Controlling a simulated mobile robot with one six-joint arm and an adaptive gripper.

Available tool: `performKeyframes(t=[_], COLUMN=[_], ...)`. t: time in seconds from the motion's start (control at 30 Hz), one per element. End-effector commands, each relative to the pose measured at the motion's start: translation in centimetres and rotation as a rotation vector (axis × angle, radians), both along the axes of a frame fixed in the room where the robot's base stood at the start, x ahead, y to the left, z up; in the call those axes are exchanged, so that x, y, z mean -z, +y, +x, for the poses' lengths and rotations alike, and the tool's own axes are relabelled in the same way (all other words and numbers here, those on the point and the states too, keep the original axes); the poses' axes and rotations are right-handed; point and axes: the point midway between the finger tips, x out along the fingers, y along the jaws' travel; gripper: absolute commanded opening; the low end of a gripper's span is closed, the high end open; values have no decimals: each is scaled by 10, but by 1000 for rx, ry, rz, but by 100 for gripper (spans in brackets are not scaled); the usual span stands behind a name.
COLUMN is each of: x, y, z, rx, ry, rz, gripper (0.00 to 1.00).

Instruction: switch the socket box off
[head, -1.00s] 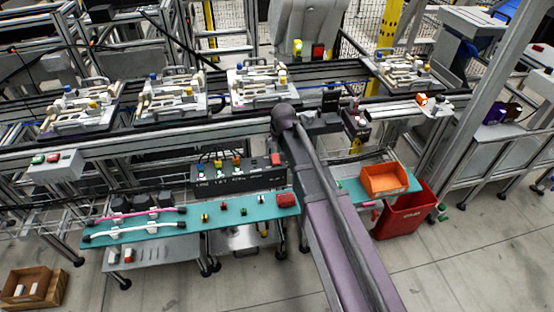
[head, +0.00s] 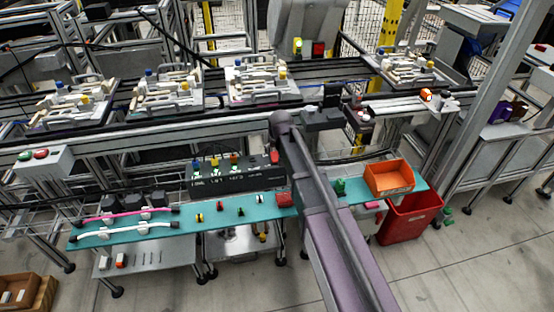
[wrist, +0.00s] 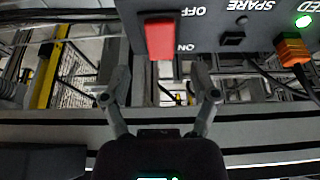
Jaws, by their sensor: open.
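The socket box (head: 225,181) is a long dark box behind the teal shelf, with several coloured plugs along its top. Its red switch (head: 274,157) is at the right end, close beside my arm. In the wrist view the box (wrist: 215,40) fills the upper right, with upside-down OFF and ON labels. The red switch (wrist: 159,38) sticks out beside them. A green lamp (wrist: 303,21) is lit near an orange plug (wrist: 292,48). My gripper (wrist: 160,80) is open and empty, its fingertips just below the switch in the picture. My arm hides the gripper in the head view.
The teal shelf (head: 222,225) holds cables and small parts. An orange bin (head: 389,177) sits at its right end, with a red bin (head: 411,218) below. A conveyor with pallet fixtures (head: 262,82) runs behind. A grey button box (head: 42,161) stands at left.

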Motion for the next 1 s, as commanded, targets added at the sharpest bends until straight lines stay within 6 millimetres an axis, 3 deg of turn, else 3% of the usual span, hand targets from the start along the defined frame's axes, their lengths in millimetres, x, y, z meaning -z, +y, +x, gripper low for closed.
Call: performKeyframes(t=[0.4, 1.0], x=[33, 39], y=[4, 6], z=[12, 15], rx=[-1, -2], ry=[0, 0], rz=[0, 0], gripper=[77, 77])
